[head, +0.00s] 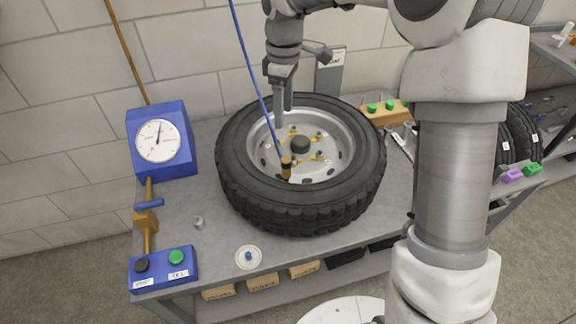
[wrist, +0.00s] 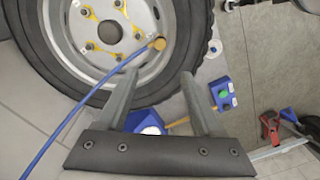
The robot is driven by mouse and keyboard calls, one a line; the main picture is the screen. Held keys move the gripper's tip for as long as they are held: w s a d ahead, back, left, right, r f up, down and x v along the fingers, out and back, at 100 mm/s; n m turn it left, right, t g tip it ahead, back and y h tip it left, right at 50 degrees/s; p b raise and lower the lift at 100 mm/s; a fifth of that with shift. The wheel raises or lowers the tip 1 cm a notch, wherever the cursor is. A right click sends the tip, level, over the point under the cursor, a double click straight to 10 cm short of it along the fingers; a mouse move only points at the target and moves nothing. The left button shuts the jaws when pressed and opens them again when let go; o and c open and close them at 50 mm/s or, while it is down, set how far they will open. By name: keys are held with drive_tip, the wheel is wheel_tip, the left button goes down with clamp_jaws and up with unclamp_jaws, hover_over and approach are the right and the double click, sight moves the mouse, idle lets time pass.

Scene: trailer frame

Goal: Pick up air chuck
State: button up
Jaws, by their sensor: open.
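A brass-coloured fitting that looks like the air chuck (head: 286,168) is at the lower end of a blue hose (head: 254,78). It is over the near part of the wheel; whether it touches the rim I cannot tell. The tyre and wheel (head: 238,172) lie flat on a grey bench. My gripper (head: 281,106) is pointing down over the far-left part of the wheel, open and empty. In the wrist view the fitting (wrist: 157,44) shows beyond and between the fingertips of my gripper (wrist: 161,76), apart from them, with the hose running to the lower left.
A blue gauge box (head: 174,122) stands at the bench's left, with a blue button box (head: 165,268) in front. A small round dish (head: 248,257) sits by the front edge. A wooden block with green knobs (head: 386,111) is behind the tyre's right. A tiled wall is behind.

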drive_tip(key=b, duration=0.1)
hover_over(286, 159)
drive_tip(key=f, duration=1)
drive_tip(key=shift+w+a+f, duration=0.15)
drive_tip(key=shift+a+f, duration=0.1)
drive_tip(key=shift+f, duration=0.1)
drive_tip(key=shift+d+f+b, duration=0.15)
drive_tip(key=shift+f+b, duration=0.05)
drive_tip(key=shift+f, duration=1.15)
drive_tip(key=shift+d+f+b, duration=0.1)
drive_tip(key=shift+f+b, duration=0.1)
drive_tip(key=shift+f, duration=1.15)
clamp_jaws()
